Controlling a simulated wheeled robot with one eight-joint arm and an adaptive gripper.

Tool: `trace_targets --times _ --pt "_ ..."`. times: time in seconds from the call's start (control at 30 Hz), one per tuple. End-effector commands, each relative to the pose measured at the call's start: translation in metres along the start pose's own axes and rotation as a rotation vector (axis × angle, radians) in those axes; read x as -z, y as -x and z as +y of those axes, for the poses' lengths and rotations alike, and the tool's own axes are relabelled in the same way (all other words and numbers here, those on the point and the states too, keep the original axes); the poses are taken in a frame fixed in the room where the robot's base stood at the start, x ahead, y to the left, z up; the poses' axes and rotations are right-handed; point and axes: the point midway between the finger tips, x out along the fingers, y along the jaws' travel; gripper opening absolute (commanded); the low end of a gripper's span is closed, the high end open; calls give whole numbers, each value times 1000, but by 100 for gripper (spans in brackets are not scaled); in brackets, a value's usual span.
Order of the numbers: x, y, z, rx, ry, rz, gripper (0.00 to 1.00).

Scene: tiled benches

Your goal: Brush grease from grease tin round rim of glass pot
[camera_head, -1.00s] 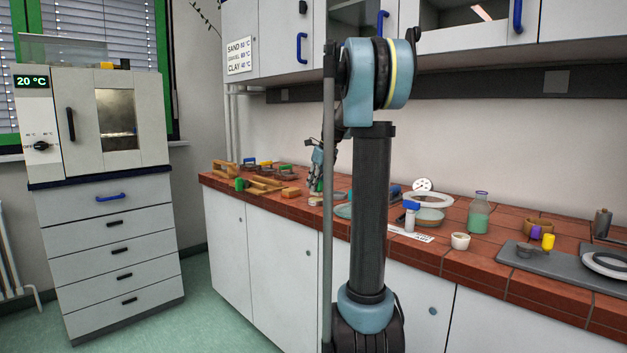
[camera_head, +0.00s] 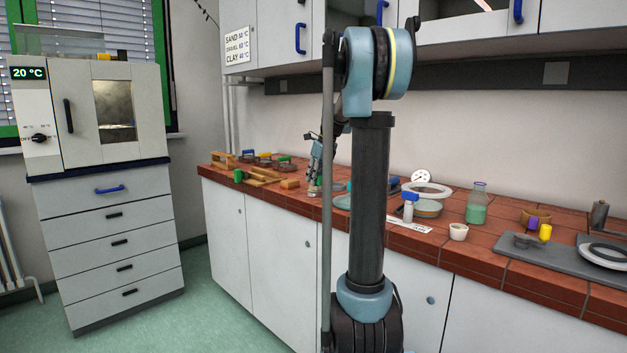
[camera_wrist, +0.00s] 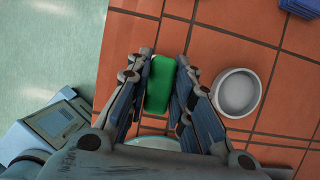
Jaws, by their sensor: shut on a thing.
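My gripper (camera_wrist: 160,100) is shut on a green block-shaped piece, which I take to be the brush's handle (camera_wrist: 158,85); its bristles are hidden. In the head view my gripper (camera_head: 315,172) hangs low over the red tiled bench near its front edge. A round, pale, open tin, likely the grease tin (camera_wrist: 236,92), stands just right of the fingers in the wrist view, apart from them. A wide glass vessel with a pale rim, likely the glass pot (camera_head: 428,209), stands right of my arm's column. I cannot tell whether the brush carries grease.
A pale round dish (camera_head: 341,202) is partly hidden behind my column. A white cup (camera_head: 458,231), a bottle of green liquid (camera_head: 477,205) and a grey tray (camera_head: 535,262) are to the right. Wooden tools (camera_head: 262,174) lie left of the gripper. The bench edge is close.

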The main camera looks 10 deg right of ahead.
Motion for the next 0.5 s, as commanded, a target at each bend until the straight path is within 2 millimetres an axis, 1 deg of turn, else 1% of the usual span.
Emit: trace_targets --times 0.5 --pt "1 -4 1 -1 2 0 2"
